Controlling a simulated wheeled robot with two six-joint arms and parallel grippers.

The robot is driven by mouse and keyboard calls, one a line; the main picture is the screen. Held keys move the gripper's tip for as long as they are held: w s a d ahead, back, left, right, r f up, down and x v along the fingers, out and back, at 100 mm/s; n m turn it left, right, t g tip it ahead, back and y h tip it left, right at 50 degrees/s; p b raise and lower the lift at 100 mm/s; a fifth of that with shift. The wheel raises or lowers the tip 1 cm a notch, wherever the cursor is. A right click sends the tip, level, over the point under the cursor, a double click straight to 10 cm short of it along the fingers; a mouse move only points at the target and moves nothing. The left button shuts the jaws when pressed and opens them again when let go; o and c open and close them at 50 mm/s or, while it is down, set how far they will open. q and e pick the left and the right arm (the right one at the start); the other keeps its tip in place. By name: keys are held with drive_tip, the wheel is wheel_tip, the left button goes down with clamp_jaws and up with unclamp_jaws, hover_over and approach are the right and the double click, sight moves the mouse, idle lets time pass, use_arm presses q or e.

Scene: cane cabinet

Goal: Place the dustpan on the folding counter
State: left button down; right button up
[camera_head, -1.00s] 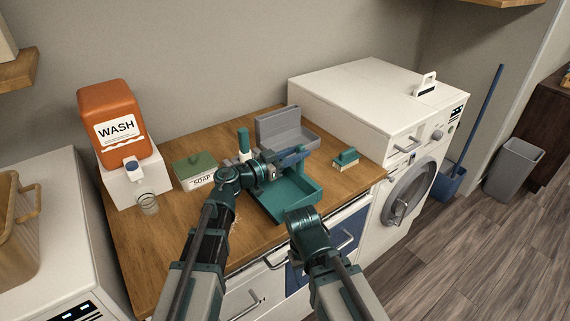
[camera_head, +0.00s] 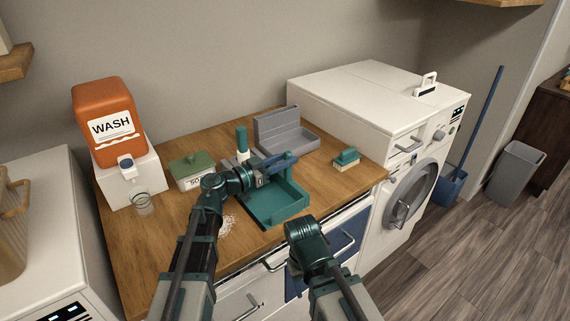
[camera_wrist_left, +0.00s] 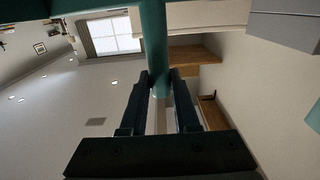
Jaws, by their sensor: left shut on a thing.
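The teal dustpan (camera_head: 283,207) is over the front part of the wooden counter (camera_head: 330,176), tray side up and nearly level. I cannot tell whether its underside touches the wood. My left gripper (camera_head: 270,172) is at the dustpan's back left, shut on its handle. In the left wrist view the round teal handle (camera_wrist_left: 153,45) stands between the two dark fingers. My left wrist hides part of the handle in the head view. My right arm's wrist is in front of the counter edge; its fingers do not show.
White powder (camera_head: 228,225) lies on the counter left of the dustpan. Behind stand a teal-topped bottle (camera_head: 242,140), a grey caddy (camera_head: 287,135) and a soap box (camera_head: 190,170). A brush (camera_head: 346,157) lies right. An orange wash dispenser (camera_head: 105,110) and a glass (camera_head: 143,204) are left.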

use_arm(q)
drive_tip(key=c, duration=1.1)
unclamp_jaws()
drive_tip(key=shift+f, duration=0.15)
drive_tip(key=o, duration=0.4)
drive_tip(key=shift+o, duration=0.2)
drive_tip(key=v, duration=1.2)
drive_tip(key=shift+r, duration=0.25)
